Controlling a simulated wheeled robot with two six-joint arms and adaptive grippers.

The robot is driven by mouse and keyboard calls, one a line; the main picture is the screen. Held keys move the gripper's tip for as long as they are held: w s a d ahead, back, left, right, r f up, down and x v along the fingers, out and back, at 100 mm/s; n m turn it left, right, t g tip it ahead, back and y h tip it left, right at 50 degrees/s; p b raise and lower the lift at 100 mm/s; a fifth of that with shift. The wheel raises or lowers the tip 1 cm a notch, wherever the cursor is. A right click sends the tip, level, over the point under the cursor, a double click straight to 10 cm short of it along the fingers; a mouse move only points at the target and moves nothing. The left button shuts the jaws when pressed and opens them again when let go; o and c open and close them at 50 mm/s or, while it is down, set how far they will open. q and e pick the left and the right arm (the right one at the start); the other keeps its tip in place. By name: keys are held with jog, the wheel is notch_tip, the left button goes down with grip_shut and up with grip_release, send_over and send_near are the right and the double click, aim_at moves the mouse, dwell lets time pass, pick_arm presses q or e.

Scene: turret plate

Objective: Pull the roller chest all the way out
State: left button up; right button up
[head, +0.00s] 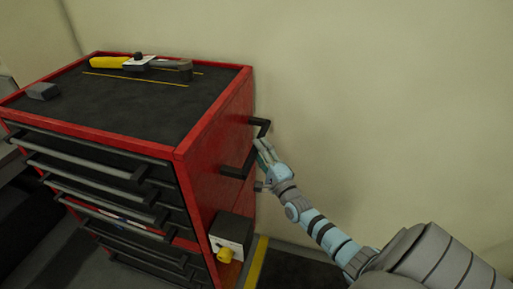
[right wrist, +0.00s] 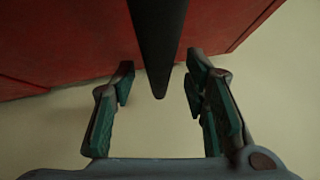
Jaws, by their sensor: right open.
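The red roller chest (head: 215,150) with dark drawers stands left of centre in the head view. Its red side panel fills the top of the right wrist view (right wrist: 70,55). A black side handle (head: 240,165) sticks out from its right side. In the right wrist view the handle's dark bar (right wrist: 158,50) comes down between the fingers, with a gap on each side. My right gripper (head: 262,147) is open at the handle; it also shows in the right wrist view (right wrist: 160,98). My left gripper is not in view.
On the chest's black top lie a yellow and grey tool (head: 165,64) and a small grey block (head: 42,91). A box with a yellow knob (head: 228,240) is on the side panel. A plain wall (head: 380,90) stands behind. A yellow floor stripe (head: 256,265) runs beside the chest.

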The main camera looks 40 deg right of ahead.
jog(key=x, duration=0.2)
jog(key=shift+w+a+f+b, duration=0.1)
jog(key=shift+w+a+b, duration=0.05)
jog(key=shift+w+b, duration=0.25)
jog(key=shift+w, duration=0.2)
jog(key=shift+r, duration=0.3)
jog(key=shift+d, duration=0.25)
jog(key=shift+c, duration=1.3)
jog(key=shift+f, duration=0.1)
grip_shut()
jog(key=shift+d, duration=0.1)
